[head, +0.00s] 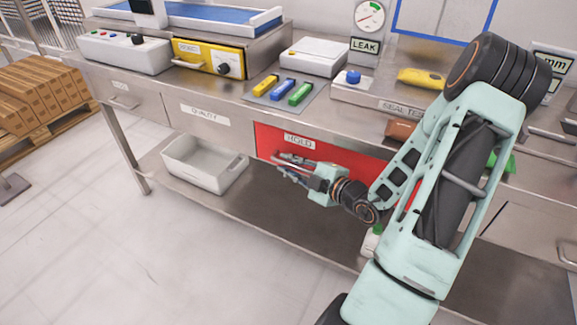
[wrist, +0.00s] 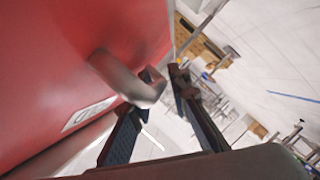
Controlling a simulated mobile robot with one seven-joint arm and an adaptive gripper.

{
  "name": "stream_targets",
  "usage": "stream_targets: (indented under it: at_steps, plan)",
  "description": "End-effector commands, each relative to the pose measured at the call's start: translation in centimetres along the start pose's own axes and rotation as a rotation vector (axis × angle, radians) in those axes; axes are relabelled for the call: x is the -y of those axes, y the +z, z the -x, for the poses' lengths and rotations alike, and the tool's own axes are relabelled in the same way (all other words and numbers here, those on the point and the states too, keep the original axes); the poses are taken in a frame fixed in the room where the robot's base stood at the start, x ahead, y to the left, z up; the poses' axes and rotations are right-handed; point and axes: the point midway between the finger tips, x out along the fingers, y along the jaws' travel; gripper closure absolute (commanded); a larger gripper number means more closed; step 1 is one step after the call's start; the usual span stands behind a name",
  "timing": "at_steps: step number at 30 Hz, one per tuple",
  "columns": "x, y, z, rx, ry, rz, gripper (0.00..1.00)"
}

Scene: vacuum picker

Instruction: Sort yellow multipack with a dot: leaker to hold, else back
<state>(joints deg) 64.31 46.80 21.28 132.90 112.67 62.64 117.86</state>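The yellow multipack (head: 421,77) lies on the bench at the back right, beside the seal test station; I cannot make out a dot on it. The red hold drawer (head: 268,142) is in the bench front and looks shut. My gripper (head: 284,168) is in front of this drawer, low and near its handle. In the wrist view, the metal handle (wrist: 125,76) stands out from the red front (wrist: 60,60). The fingers of my gripper (wrist: 155,92) are apart, with the handle's end close to their tips. I cannot tell whether they touch it.
A grey bin (head: 205,168) stands on the lower shelf. The quality drawer (head: 170,110) is left of the hold drawer.

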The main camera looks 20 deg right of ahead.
Motion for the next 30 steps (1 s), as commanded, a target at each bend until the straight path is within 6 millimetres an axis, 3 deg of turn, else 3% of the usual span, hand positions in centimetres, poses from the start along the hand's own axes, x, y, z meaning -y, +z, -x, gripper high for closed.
stream_targets:
  at_steps: [7,12,30]
  plan:
    - [-0.02,-0.01,-0.06,0.000,0.000,0.000,0.83]
    - [-0.03,0.00,-0.03,0.000,0.000,0.000,1.00]
    - [-0.08,-0.05,0.03,0.001,-0.001,0.000,1.00]
